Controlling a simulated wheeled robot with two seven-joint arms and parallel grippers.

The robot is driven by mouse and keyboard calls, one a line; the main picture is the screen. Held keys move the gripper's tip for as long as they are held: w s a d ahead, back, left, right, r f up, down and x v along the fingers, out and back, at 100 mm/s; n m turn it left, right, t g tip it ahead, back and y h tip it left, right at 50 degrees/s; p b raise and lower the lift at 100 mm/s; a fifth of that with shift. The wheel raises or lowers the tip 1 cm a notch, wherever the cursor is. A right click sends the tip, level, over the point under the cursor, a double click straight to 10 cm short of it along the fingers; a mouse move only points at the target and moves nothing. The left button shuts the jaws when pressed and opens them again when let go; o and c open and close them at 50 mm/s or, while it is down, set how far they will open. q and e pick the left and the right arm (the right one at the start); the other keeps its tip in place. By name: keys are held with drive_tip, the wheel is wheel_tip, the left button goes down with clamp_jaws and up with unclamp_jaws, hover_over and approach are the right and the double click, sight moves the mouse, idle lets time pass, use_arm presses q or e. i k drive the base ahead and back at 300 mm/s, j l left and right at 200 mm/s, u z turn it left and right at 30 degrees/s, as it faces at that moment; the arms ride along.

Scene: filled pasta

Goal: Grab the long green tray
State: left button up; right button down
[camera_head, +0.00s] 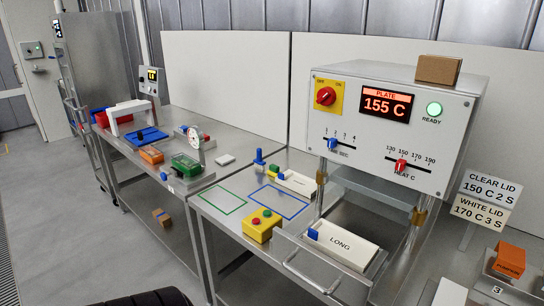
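A green tray (187,164) sits on a grey stand below a round dial gauge (194,140), on the steel bench at left of centre. It is small in the head view, and its contents cannot be made out. A white block marked LONG (340,246) with a blue knob lies in the open drawer under the heated press. Neither of my grippers shows in this view.
The press (388,130) reads PLATE 155 C and shows a green READY light. A yellow button box (262,226) stands near the bench's front edge. An orange tray (151,155) lies left of the green one. Green and blue outlined areas (219,192) are mostly clear.

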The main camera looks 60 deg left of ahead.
sight(187, 165)
drive_tip(key=u, duration=2.4)
drive_tip(key=i+j+u, duration=0.3)
drive_tip(key=i, duration=0.2)
drive_tip(key=i+j+u, duration=0.2)
drive_tip(key=i, duration=0.65)
drive_tip(key=i+j+u, duration=0.1)
drive_tip(key=i+u, duration=0.15)
drive_tip(key=i, duration=0.55)
drive_tip(key=i+j+z, duration=0.1)
drive_tip(key=i+z, duration=0.25)
drive_tip(key=z, duration=0.15)
drive_tip(key=i+j+z, duration=0.2)
drive_tip(key=i+z, duration=0.25)
drive_tip(key=i+j+z, duration=0.2)
drive_tip(key=z, duration=0.3)
drive_tip(key=j, duration=0.1)
